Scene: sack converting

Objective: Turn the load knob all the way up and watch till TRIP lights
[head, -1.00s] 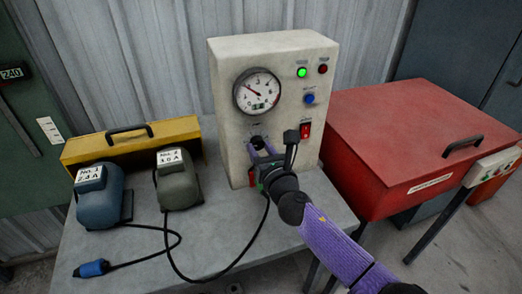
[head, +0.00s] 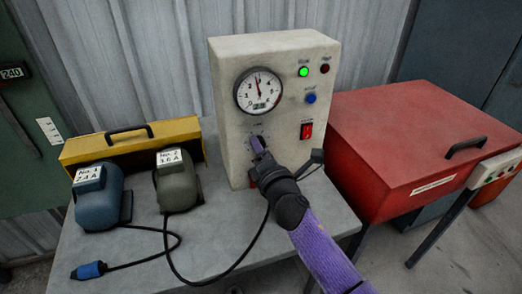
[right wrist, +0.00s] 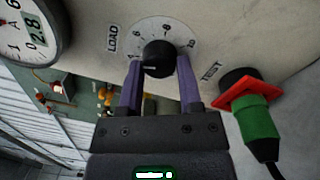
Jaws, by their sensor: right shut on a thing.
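The test box (head: 225,130) is a cream cabinet standing on the grey bench. My right gripper (head: 257,146) is at its front, its fingers on either side of the black load knob (right wrist: 160,57) and shut on it. A numbered scale marked LOAD rings the knob. The round dial (head: 259,91) has its needle near the top, and its digital readout (right wrist: 37,35) appears to read 2.8. The green lamp (head: 303,71) is lit. The dark red lamp (head: 325,68) beside it is unlit; its label is too small to read. My left gripper is not in view.
A red switch (head: 306,131) and blue button (head: 310,98) are on the panel's right. A green plug (right wrist: 255,118) sits close beside my gripper. Two motors, a blue-grey one (head: 97,205) and a grey-green one (head: 176,188), stand left. A red chest (head: 400,150) stands right.

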